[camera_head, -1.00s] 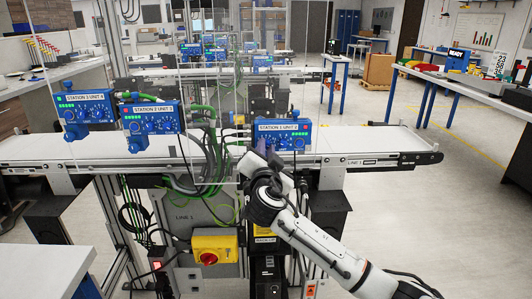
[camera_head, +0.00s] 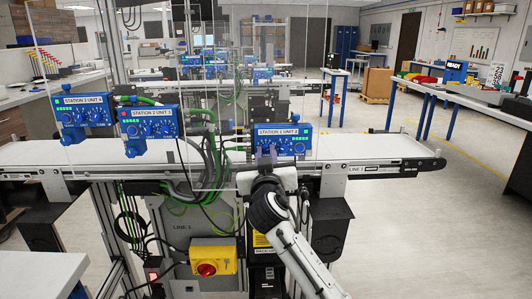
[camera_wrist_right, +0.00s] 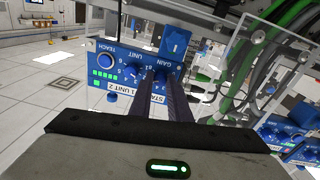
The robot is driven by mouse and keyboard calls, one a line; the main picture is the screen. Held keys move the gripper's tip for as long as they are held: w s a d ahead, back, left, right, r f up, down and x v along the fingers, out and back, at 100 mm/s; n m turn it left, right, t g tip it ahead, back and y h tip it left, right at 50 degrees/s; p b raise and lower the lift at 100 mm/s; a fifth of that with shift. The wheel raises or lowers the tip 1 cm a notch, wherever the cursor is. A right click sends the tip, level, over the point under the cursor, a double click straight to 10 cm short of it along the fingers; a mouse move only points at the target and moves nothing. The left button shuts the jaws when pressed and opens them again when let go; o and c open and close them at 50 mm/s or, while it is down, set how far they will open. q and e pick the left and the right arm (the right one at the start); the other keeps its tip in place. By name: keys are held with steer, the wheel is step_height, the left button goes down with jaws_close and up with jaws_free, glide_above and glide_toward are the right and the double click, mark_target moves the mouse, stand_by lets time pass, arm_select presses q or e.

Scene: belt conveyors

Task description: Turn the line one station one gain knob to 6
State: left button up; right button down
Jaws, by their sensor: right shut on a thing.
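The blue box labelled Station 1 Unit 2 (camera_head: 297,145) stands on the near conveyor in the head view. In the right wrist view the box (camera_wrist_right: 100,70) appears upside down, with its label, green lights and dials. The gain knob is under the "GAIN" lettering, mostly hidden by my fingers, so its setting cannot be read. My right gripper (camera_head: 268,153) reaches the left part of the box front. In the wrist view my right gripper (camera_wrist_right: 170,76) has its two dark fingers close together, shut on the gain knob. My left gripper is out of view.
Two similar blue boxes, Station 2 Unit 3 (camera_head: 152,124) and Station 3 Unit 4 (camera_head: 84,111), stand to the left. A yellow switch box with a red knob (camera_head: 206,269) is below the belt. Cables hang left of my gripper. The belt's right end (camera_head: 385,151) is clear.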

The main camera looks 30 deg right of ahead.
steer(key=shift+n+p, duration=0.3)
steer(key=shift+n, duration=0.9)
steer(key=c, duration=1.7)
jaws_free()
steer(key=shift+o, duration=0.2)
steer(key=b+v, duration=0.1)
steer(key=v, duration=0.9)
steer(key=shift+s, duration=0.15)
steer(key=shift+a+f, duration=0.1)
steer(key=shift+f, duration=0.05)
